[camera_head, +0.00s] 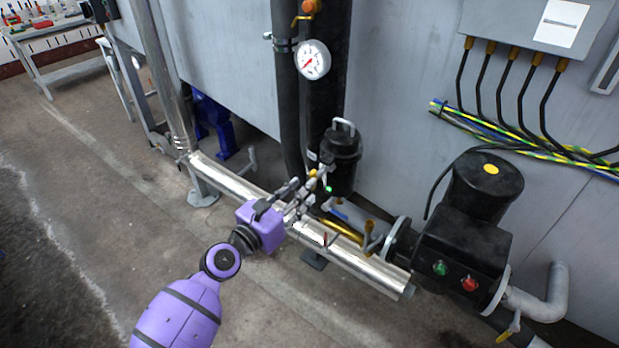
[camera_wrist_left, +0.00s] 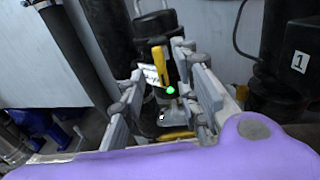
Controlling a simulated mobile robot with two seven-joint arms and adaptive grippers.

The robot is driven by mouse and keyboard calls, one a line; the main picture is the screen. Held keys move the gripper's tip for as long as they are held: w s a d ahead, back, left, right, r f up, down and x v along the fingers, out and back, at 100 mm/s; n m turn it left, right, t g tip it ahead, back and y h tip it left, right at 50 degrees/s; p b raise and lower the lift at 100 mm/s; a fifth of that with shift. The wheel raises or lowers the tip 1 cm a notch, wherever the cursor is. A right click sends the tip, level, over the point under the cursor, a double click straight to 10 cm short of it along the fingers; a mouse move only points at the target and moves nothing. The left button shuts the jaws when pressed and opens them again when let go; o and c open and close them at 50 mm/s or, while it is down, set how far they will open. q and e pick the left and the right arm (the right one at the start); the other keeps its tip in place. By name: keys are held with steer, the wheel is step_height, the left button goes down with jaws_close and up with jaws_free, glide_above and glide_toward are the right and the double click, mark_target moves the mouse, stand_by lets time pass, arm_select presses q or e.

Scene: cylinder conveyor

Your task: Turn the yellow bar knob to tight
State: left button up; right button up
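The yellow bar knob (camera_wrist_left: 160,66) stands upright between my left gripper's fingertips in the left wrist view, nearer the right-hand finger. In the head view only a small yellow part (camera_head: 312,173) shows past the fingers. My left gripper (camera_head: 312,188) reaches in over the shiny horizontal pipe. In the left wrist view its fingers (camera_wrist_left: 158,66) are spread, with a gap at the left of the knob; whether the right-hand finger touches it I cannot tell. A bright green dot (camera_wrist_left: 170,90) shows just below the knob. My right gripper is not in view.
A black canister (camera_head: 341,158) stands just behind the gripper. The shiny pipe (camera_head: 350,258) runs below it, with a brass-coloured lever (camera_head: 369,236) to the right. A black motor (camera_head: 480,215) with green and red buttons is farther right. Open floor lies at the left.

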mark_target(317, 176)
arm_select(q)
steer(key=x, duration=0.6)
jaws_close()
